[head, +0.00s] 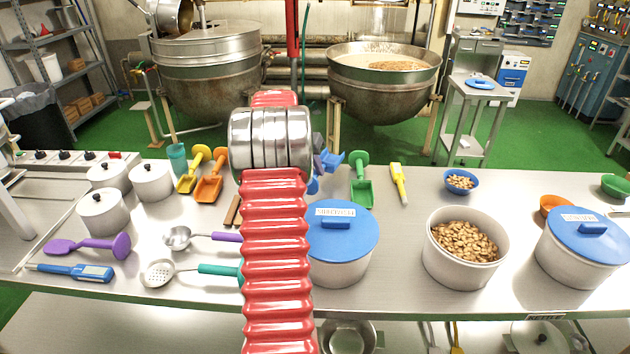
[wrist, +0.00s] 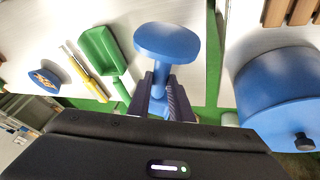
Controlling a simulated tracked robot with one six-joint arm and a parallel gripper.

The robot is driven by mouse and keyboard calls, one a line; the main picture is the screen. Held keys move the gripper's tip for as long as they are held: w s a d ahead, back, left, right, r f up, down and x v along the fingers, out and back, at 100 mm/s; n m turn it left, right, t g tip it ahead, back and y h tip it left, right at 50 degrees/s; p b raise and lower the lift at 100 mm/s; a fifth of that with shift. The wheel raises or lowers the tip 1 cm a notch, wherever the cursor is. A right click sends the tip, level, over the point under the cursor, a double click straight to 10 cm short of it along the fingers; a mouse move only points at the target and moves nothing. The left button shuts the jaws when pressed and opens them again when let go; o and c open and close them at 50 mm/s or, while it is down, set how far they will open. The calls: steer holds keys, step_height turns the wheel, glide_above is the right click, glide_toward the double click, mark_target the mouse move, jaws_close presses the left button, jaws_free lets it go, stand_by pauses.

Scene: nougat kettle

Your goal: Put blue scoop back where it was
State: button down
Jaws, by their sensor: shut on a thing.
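The blue scoop (head: 332,160) shows just right of my red arm in the head view, near the far edge of the table. The arm hides part of it and most of my gripper (head: 318,143). In the wrist view my gripper (wrist: 165,103) is shut on the handle of the blue scoop (wrist: 166,42), whose broad rounded end points away from the jaws. The scoop is beside the green scoop (head: 362,180), which also shows in the wrist view (wrist: 103,53). I cannot tell whether the blue scoop touches the table.
Yellow (head: 194,170) and orange (head: 209,178) scoops lie left of my arm. A yellow thermometer-like tool (head: 399,183) lies right of the green scoop. A blue-lidded pot (head: 340,245) and a nut-filled pot (head: 466,265) stand nearer. The table (head: 415,215) is clear between them.

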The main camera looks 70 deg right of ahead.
step_height(320, 180, down, 5)
stand_by(0.6)
steer(key=c, duration=1.6)
jaws_free()
steer(key=shift+r, duration=0.1)
steer(key=v, duration=1.2)
